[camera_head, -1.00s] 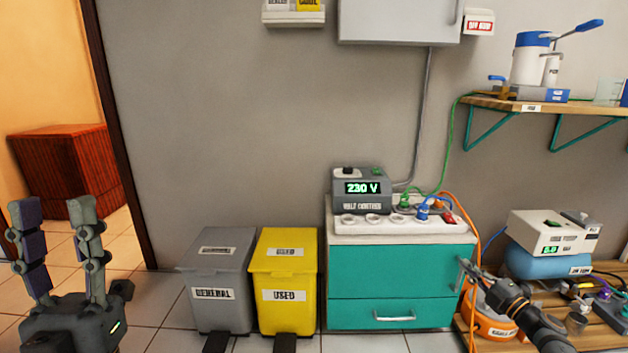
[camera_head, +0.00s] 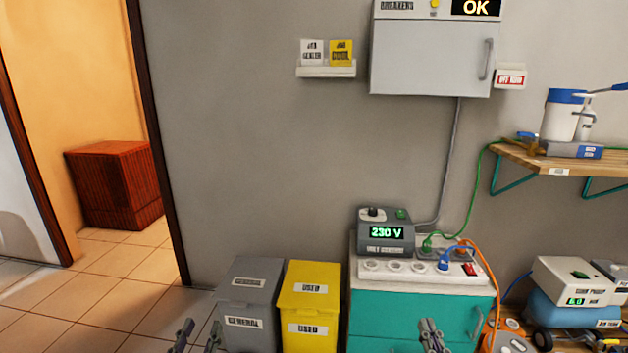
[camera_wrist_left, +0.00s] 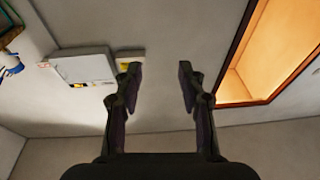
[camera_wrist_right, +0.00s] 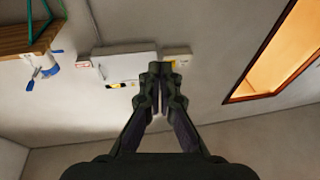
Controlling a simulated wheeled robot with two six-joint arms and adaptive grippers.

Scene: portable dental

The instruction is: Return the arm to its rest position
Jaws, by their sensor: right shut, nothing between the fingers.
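My left gripper (camera_head: 196,335) shows at the bottom edge of the head view, in front of the grey bin. Its two fingers stand apart and are empty in the left wrist view (camera_wrist_left: 159,72). My right gripper (camera_head: 431,334) points up at the bottom edge of the head view, in front of the teal cabinet. In the right wrist view (camera_wrist_right: 156,75) its fingertips meet with nothing between them. Both arms are mostly out of the head view. Neither gripper is seen touching anything.
A grey bin (camera_head: 240,304) and a yellow bin (camera_head: 310,299) stand left of the teal cabinet (camera_head: 385,318), which bears a 230 V unit (camera_head: 386,233) and a power strip (camera_head: 414,273). A wall shelf (camera_head: 545,162) is at right. Floor (camera_head: 110,285) at left is clear.

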